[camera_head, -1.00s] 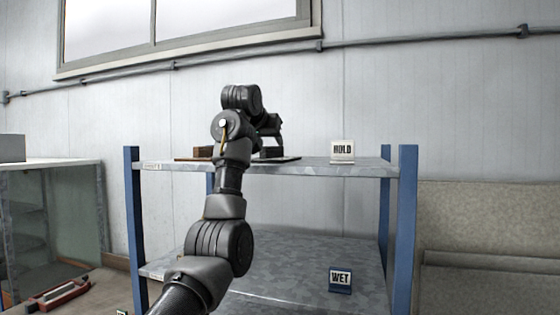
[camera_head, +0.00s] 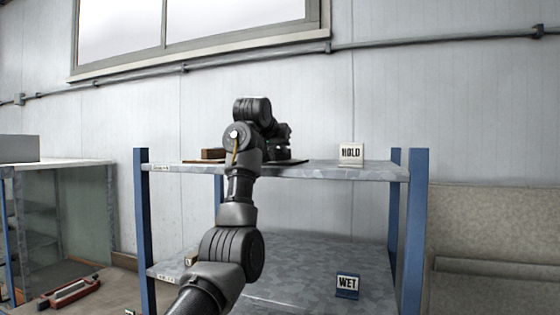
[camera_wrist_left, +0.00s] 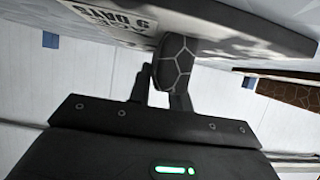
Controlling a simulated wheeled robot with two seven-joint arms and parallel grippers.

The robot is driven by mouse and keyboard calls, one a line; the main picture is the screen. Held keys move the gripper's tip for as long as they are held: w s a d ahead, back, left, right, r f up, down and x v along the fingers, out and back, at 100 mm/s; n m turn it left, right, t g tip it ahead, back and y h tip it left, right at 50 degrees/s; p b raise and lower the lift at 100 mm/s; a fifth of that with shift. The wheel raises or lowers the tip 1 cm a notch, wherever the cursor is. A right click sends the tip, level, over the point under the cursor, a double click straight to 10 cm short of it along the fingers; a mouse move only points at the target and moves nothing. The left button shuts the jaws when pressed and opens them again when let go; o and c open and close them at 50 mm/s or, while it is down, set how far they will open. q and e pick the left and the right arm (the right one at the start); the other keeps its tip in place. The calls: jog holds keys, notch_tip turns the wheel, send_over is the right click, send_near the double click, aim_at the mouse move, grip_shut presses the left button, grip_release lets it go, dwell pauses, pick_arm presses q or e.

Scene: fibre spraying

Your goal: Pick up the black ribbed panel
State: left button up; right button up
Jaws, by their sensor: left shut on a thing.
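The black ribbed panel (camera_head: 290,161) shows as a thin dark edge on the top shelf, mostly hidden behind my left arm. In the left wrist view, a dark slab (camera_wrist_left: 235,28) with a white label reading "9 DAYS" fills the top; it appears to be the same panel. My left gripper (camera_head: 281,143) is at the panel, just above the shelf. In the left wrist view its fingers (camera_wrist_left: 165,85) are shut at the slab's edge, where a hexagon-patterned surface shows. The ribs are not clear. My right gripper is not in view.
A brown block (camera_head: 213,154) sits left of my arm on the top shelf (camera_head: 340,173). A white HOLD sign (camera_head: 351,154) stands to the right, and a WET sign (camera_head: 347,285) is on the lower shelf. Blue posts (camera_head: 416,230) frame the rack.

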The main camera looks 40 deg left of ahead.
pick_arm(q)
jog(key=shift+w+f, duration=0.1)
jog(key=shift+f, duration=0.05)
grip_shut()
jog(key=shift+w+r, duration=0.1)
jog(key=shift+r, duration=0.55)
notch_tip(320, 180, up, 7)
jog(key=shift+f, duration=0.1)
jog(key=shift+w+r, duration=0.1)
jog(key=shift+r, duration=0.9)
jog(key=shift+r, duration=0.1)
jog(key=shift+a, duration=0.1)
